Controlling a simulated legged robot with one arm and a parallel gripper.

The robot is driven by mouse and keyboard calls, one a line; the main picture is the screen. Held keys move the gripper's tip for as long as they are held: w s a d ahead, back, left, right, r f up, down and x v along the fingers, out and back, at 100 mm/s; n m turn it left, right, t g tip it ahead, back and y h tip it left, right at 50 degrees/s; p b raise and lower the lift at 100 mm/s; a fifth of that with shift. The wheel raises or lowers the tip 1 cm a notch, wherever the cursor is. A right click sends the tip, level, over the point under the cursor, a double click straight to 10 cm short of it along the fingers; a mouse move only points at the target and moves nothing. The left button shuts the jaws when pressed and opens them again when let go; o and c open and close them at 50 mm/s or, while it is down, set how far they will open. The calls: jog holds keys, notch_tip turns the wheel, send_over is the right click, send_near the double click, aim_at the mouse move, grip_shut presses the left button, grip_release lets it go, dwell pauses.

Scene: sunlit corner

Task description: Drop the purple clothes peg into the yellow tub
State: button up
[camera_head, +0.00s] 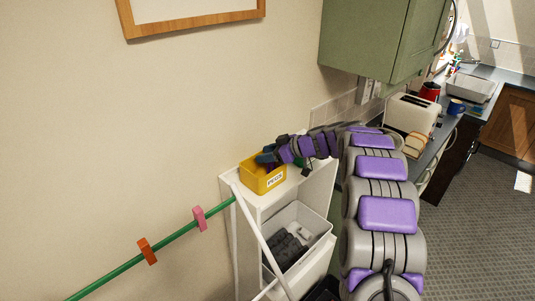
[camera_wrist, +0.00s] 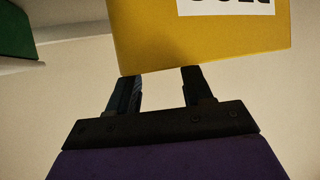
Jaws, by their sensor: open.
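The yellow tub (camera_head: 262,181) stands on top of the white shelf unit, with a white label on its front. My gripper (camera_head: 266,156) is at the tub's opening in the head view. In the wrist view the tub's wall (camera_wrist: 200,38) fills the top, its label upside down. The two fingers of my gripper (camera_wrist: 160,74) are spread apart there, and their tips pass behind the tub's rim. The gap that shows between them is empty. I cannot make out the purple clothes peg in either view; the tub's inside is hidden.
A green rod (camera_head: 170,236) bears a pink peg (camera_head: 199,218) and an orange peg (camera_head: 147,251). A grey bin (camera_head: 318,222) with dark items sits lower in the white shelf unit (camera_head: 252,200). A green cupboard (camera_head: 375,40) hangs above right; a toaster (camera_head: 411,115) stands on the counter.

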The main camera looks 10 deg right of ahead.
jog(key=shift+r+p, duration=0.65)
jog(key=shift+p, duration=0.25)
jog(key=v, duration=1.2)
jog(key=shift+f, duration=0.1)
